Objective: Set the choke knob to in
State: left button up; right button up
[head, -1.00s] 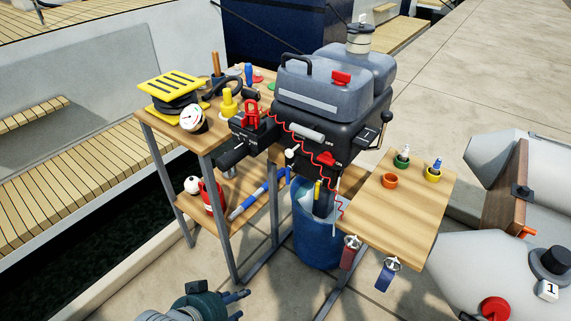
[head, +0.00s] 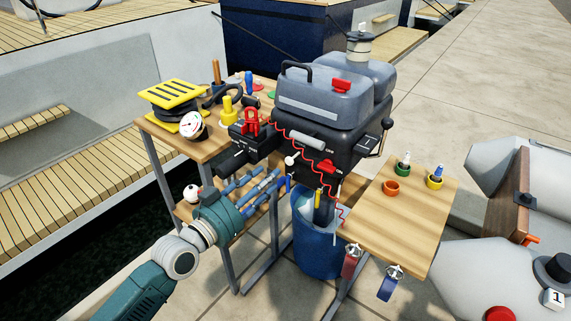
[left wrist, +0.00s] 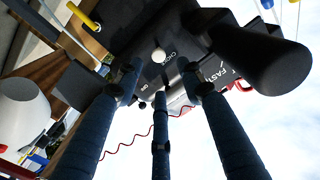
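The choke knob (head: 291,160) is a small white ball on the front of the black outboard motor (head: 335,140). In the head view it appears to stand out from the motor's face on a short stem. In the left wrist view the white knob (left wrist: 158,56) is seen nearly end-on, beside the "CHOKE" lettering. My left gripper (head: 272,180) is open and empty, in front of and a little below left of the knob. Its three blue fingers (left wrist: 160,88) are spread and point toward the motor face, apart from the knob. My right gripper is not in view.
The black tiller handle (head: 236,158) and red kill-switch clip (head: 251,122) are left of the knob. A red coiled cord (head: 305,148) and red switch (head: 327,166) are to its right. A wooden shelf and a blue barrel (head: 318,245) lie below.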

aim_at(288, 162)
pick_arm(q)
jog(key=x, duration=0.7)
jog(key=shift+w+d+b, duration=0.15)
jog(key=shift+d+b, duration=0.05)
jog(key=shift+b, duration=0.1)
jog(key=shift+w+d, duration=0.3)
jog(key=shift+w, duration=0.1)
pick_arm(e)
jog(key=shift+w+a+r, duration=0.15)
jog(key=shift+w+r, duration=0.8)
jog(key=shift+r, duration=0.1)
pick_arm(q)
grip_shut()
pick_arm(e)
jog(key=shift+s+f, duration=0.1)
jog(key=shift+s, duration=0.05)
